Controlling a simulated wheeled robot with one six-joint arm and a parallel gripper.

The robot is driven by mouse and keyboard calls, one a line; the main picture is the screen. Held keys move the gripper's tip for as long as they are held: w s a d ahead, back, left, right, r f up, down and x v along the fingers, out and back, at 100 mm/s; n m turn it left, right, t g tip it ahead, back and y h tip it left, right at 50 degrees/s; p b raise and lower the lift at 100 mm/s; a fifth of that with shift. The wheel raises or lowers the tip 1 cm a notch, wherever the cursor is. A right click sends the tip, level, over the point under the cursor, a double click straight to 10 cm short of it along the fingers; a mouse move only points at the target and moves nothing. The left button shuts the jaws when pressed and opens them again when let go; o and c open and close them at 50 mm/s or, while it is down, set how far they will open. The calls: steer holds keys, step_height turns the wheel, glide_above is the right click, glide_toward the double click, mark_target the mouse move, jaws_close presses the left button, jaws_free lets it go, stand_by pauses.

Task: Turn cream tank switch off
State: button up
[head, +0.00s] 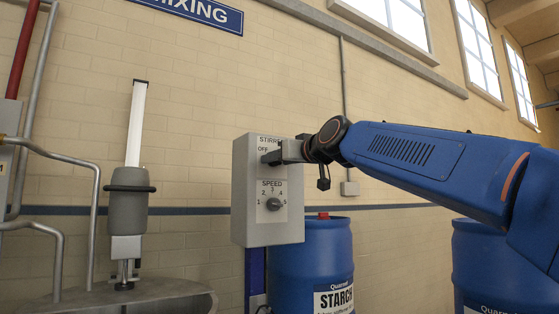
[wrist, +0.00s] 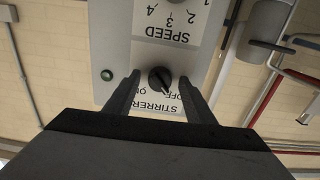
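A grey control box (head: 267,222) hangs in front of the wall in the head view. Its upper label reads STIRRER, with OFF beneath. My gripper (head: 276,156) is at this upper part and hides the switch there. In the wrist view, where the lettering is upside down, the black rotary switch (wrist: 160,79) sits between my two finger tips, by the OFF and ON lettering. A light mark on it seems to slant toward the OFF side. My gripper (wrist: 159,84) is open, a finger on each side of the switch, with visible gaps.
A SPEED knob (head: 273,204) sits lower on the box. A round dark green lamp or button (wrist: 107,74) is beside the switch. A metal tank (head: 170,290) with a stirrer motor (head: 128,208) stands left. A blue STARCH drum (head: 318,252) stands behind the box.

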steer(key=shift+s+d, duration=0.1)
steer(key=shift+s, duration=0.05)
steer(key=v, duration=1.7)
steer(key=shift+d, duration=0.1)
